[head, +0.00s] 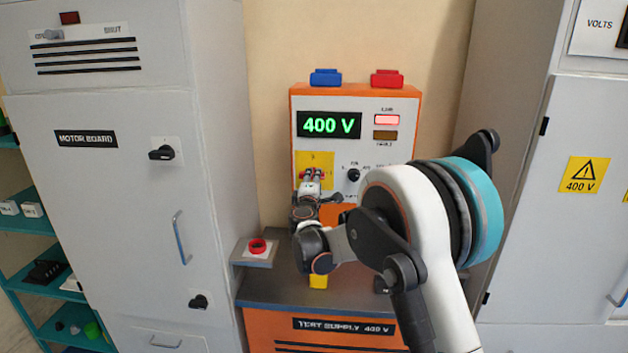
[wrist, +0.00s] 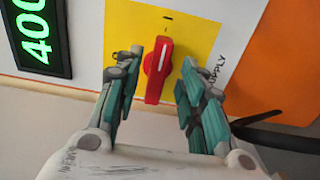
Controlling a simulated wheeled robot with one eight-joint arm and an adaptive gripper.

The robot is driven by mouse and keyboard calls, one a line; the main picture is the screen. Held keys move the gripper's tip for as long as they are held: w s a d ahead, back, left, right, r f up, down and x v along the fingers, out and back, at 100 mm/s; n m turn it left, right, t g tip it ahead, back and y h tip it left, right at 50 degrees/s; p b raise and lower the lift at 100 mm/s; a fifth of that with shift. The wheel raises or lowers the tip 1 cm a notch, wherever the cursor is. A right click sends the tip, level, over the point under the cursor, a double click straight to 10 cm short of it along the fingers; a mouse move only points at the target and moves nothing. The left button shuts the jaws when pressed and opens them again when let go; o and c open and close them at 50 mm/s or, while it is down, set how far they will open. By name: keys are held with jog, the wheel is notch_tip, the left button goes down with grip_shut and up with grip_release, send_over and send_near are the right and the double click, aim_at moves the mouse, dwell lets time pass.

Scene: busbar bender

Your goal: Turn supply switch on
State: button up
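The supply switch is a red rotary handle (wrist: 158,68) on a yellow plate (wrist: 195,30) marked SUPPLY. In the wrist view the handle lies nearly along the direction of the fingers, leaning slightly. My gripper (wrist: 158,85) is open, with one finger on each side of the handle and visible gaps to both. In the head view my gripper (head: 311,180) is in front of the yellow plate (head: 326,160) and hides much of the switch. The orange test supply panel (head: 412,120) shows 400 V on its green display (head: 329,125).
A small black selector knob (head: 354,175) sits right of the switch. A red button (head: 257,246) stands on a side shelf at left. Blue (head: 325,78) and red (head: 387,79) blocks top the panel. The grey motor board cabinet (head: 110,200) stands left, another cabinet (head: 540,230) right.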

jog(key=s, duration=0.9)
jog(key=shift+s+a, duration=0.15)
jog(key=shift+s, duration=0.25)
